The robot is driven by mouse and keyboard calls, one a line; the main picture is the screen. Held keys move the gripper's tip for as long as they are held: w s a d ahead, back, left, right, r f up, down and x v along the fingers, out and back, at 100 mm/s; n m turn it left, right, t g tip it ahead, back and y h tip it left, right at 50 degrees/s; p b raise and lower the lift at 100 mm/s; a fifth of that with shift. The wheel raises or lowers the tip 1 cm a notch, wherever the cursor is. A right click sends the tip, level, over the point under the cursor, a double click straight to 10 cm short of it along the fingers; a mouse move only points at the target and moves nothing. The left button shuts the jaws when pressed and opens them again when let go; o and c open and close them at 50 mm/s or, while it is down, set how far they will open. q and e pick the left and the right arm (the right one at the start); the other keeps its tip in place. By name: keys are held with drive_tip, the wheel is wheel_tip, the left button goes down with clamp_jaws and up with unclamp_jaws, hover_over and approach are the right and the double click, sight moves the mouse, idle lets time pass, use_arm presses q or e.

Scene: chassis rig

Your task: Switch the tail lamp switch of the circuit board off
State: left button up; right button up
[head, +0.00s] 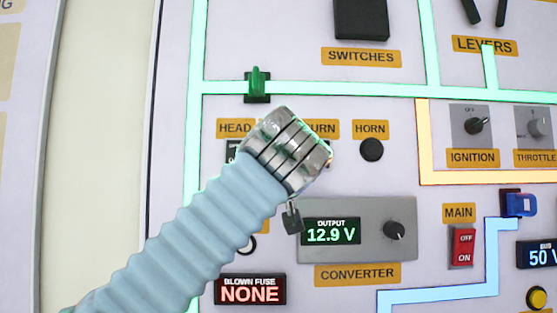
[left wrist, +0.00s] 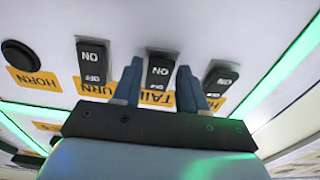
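The tail lamp switch (left wrist: 161,70) is a black rocker marked ON and OFF, seen upside down in the left wrist view. Its orange TAIL label (left wrist: 156,97) is partly covered by the gripper. My left gripper (left wrist: 159,66) is open, with one blue finger on each side of this switch; whether they touch it or which way the rocker is tipped I cannot tell. In the head view my left arm and wrist hide the tail switch and the fingertips. My right gripper is not in view.
Similar rockers flank it: the turn switch (left wrist: 92,62) and another rocker (left wrist: 220,78). The horn button (head: 371,149) is right of my wrist. A converter panel (head: 358,253) with a key beside it lies below, and a green lever (head: 257,84) above.

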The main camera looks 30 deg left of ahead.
use_arm(q)
drive_tip(key=shift+o, duration=1.1)
drive_tip(key=r+v, duration=0.1)
drive_tip(key=v, duration=1.2)
drive_tip(key=shift+s+d+f, duration=0.3)
drive_tip(key=shift+f, duration=0.2)
